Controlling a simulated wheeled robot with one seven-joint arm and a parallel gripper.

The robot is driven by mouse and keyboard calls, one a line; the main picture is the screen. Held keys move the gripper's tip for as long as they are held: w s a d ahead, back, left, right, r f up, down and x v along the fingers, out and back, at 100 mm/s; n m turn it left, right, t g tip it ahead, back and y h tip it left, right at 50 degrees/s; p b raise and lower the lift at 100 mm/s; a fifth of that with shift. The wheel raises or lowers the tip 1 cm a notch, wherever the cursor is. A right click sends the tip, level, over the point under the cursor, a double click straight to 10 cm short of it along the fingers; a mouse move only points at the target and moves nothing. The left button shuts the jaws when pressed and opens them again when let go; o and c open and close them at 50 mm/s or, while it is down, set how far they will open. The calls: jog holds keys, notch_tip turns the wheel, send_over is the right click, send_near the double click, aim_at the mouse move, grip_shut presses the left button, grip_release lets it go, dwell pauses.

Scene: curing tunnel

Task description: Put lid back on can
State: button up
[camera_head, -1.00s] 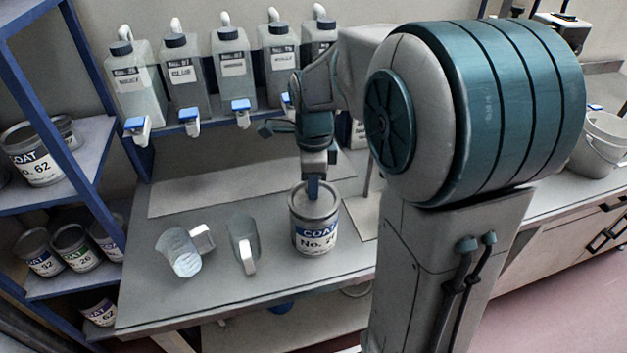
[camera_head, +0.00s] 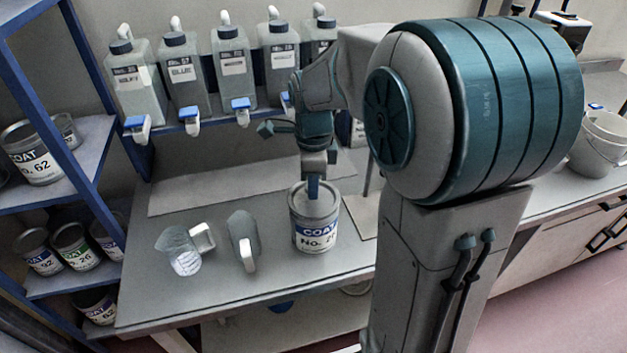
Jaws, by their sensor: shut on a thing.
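The can (camera_head: 316,237), with a blue and white "COAT No. 2…" label, stands upright on the bench, right of two clear measuring jugs. A grey lid (camera_head: 328,203) lies at the can's top and looks level. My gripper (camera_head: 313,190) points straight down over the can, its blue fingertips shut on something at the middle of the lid. The gripped part is hidden by the fingers. I cannot tell whether the lid is pressed fully into the rim.
Two measuring jugs (camera_head: 183,250) (camera_head: 243,240) stand left of the can. Jerrycans with taps (camera_head: 181,72) line the raised back shelf. A blue-framed rack (camera_head: 62,150) holds several cans at left. A bucket (camera_head: 600,143) stands at far right. The bench front is clear.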

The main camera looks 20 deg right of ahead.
dwell(0.3)
jog(key=o, duration=1.5)
jog(key=shift+r, duration=0.1)
jog(key=shift+r+p, duration=2.95)
jog(key=shift+r, duration=0.45)
grip_shut()
